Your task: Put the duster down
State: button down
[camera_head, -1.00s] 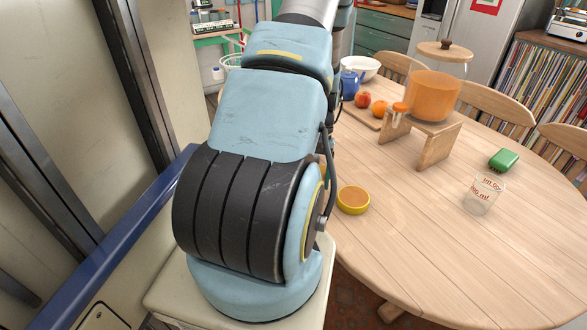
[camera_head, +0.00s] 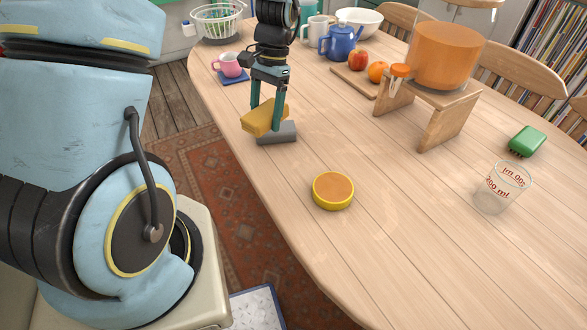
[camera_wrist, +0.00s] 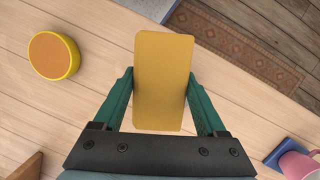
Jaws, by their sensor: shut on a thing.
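The duster shows as a yellow block (camera_head: 262,118) between the fingers of my gripper (camera_head: 268,108), over the near left edge of the wooden table. In the wrist view its flat yellow face (camera_wrist: 164,100) fills the space between my two green fingers (camera_wrist: 160,85), which press on its sides. A grey block-shaped part (camera_head: 277,133) shows just below the yellow in the head view. I cannot tell whether it belongs to the duster or whether it touches the table.
Bare wood surrounds the tin.

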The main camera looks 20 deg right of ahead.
jog(key=s+d+r+m+t+b, duration=0.1)
jog(key=s+d+r+m+b, duration=0.1)
jog(key=s+d+m, duration=0.25)
jog(key=p, duration=0.2)
send_near(293, 161)
jog(key=shift+n+y, duration=0.25)
jog(key=shift+y, duration=0.15)
jog(key=x, duration=0.5)
jog(key=shift+s+d+f, duration=0.1)
jog(key=shift+s+f, duration=0.05)
jog(key=shift+f, duration=0.25)
jog(key=shift+f, duration=0.55)
jog(key=shift+f, duration=0.1)
